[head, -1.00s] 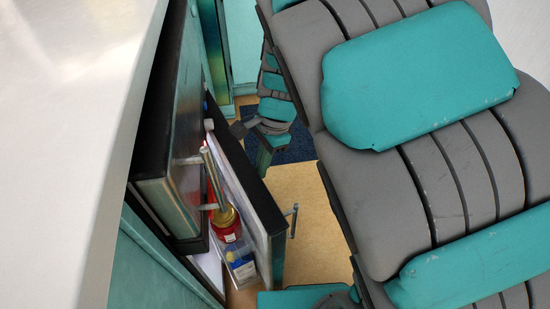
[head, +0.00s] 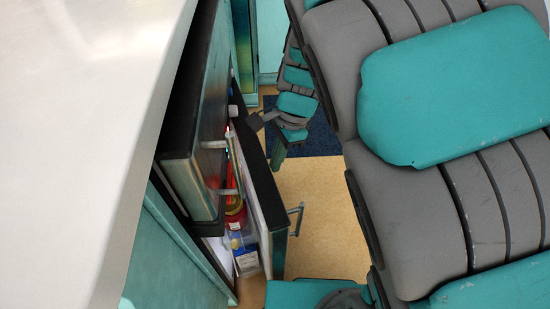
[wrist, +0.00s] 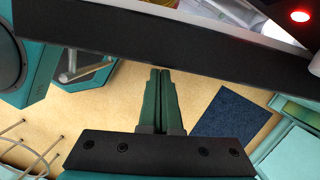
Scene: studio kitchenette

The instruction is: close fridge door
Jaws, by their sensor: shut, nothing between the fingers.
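The fridge door (head: 262,180) stands open under the counter in the head view. It has a black top edge and a bar handle (head: 297,217) on its outer face. Its black edge (wrist: 170,55) crosses the top of the wrist view. A red bottle (head: 235,212) and other items show in the gap behind the door. My gripper (wrist: 160,75) is shut and empty in the wrist view, at the outer side of that edge. Whether it touches the door cannot be told. In the head view the fingers are hard to make out near the door's far end.
A white countertop (head: 80,120) fills the left. An upper steel-faced panel (head: 205,110) with a handle juts out below it, above the gap. Tan floor (head: 325,215) is open right of the door. A dark blue mat (head: 312,135) lies farther back.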

